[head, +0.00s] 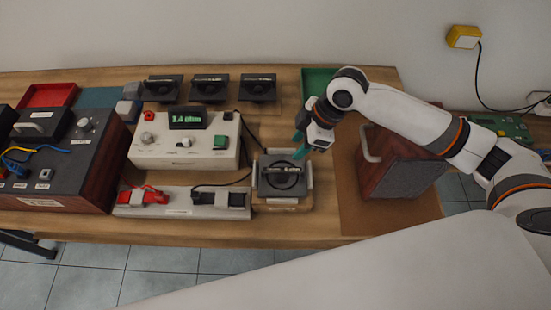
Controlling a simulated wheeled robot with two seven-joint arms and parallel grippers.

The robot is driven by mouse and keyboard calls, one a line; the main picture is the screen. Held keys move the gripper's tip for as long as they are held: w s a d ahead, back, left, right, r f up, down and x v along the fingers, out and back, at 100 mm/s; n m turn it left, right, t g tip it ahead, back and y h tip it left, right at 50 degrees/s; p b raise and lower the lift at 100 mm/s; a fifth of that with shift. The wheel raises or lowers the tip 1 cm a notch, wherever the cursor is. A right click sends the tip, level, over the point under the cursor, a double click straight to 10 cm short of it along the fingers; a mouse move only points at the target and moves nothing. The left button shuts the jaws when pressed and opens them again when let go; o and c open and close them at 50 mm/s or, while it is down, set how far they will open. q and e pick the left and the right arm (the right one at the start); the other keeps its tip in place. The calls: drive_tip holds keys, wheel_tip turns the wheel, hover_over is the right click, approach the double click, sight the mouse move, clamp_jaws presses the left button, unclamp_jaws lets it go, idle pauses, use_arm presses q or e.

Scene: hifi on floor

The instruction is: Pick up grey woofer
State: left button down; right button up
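Several dark grey square woofers are in the head view. One woofer (283,179) sits in a light-coloured cradle (308,176) near the front of the table. Three more stand in a row at the back: a left one (163,88), a middle one (209,88) and a right one (258,87). My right gripper (299,155), with teal fingertips, points down just above and behind the cradled woofer's right side. It appears apart from the woofer, and its finger gap is not clear. My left gripper is not in view.
A white tester box (186,150) with a green display stands left of the cradle. A strip with red and black clips (180,212) lies in front of it. A wooden speaker cabinet (400,165) with a handle stands right. Red (48,95) and green (316,79) trays are behind.

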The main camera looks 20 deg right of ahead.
drive_tip(key=p, duration=0.1)
hover_over(284, 169)
drive_tip(key=d, duration=0.2)
drive_tip(key=f, duration=0.4)
drive_tip(key=shift+s+a+f, duration=0.15)
drive_tip(key=shift+s+f, duration=0.1)
drive_tip(key=shift+f, duration=0.05)
drive_tip(key=p+x, duration=0.1)
drive_tip(key=x, duration=0.2)
drive_tip(key=shift+a+f+p, duration=0.1)
drive_tip(key=shift+f+p, duration=0.2)
drive_tip(key=shift+p, duration=0.05)
drive_tip(key=shift+x, duration=1)
drive_tip(key=shift+f, duration=0.3)
clamp_jaws()
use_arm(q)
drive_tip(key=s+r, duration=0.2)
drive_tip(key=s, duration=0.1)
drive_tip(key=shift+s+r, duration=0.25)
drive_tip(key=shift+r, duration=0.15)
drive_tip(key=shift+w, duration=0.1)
use_arm(e)
drive_tip(key=shift+w, duration=0.1)
